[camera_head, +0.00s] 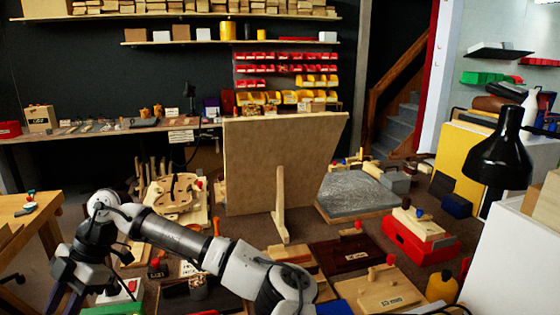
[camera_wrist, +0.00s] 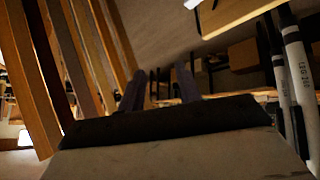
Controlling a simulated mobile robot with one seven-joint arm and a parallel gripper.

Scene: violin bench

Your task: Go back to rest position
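The task names no object. In the head view my arm reaches across the lower left of the picture, bent at a white joint near the left side. I cannot clearly make out the fingers there. In the wrist view my gripper (camera_wrist: 160,84) shows two dark fingers standing apart, with nothing seen held between them. The wrist picture is dark and tilted.
A large upright board (camera_head: 275,160) on a stand fills the middle. A wooden table (camera_head: 28,225) is at the left. A red case (camera_head: 420,242), wooden blocks and a black lamp (camera_head: 502,160) are at the right. Wooden slats (camera_wrist: 85,55) and labelled pens (camera_wrist: 298,75) show near my wrist.

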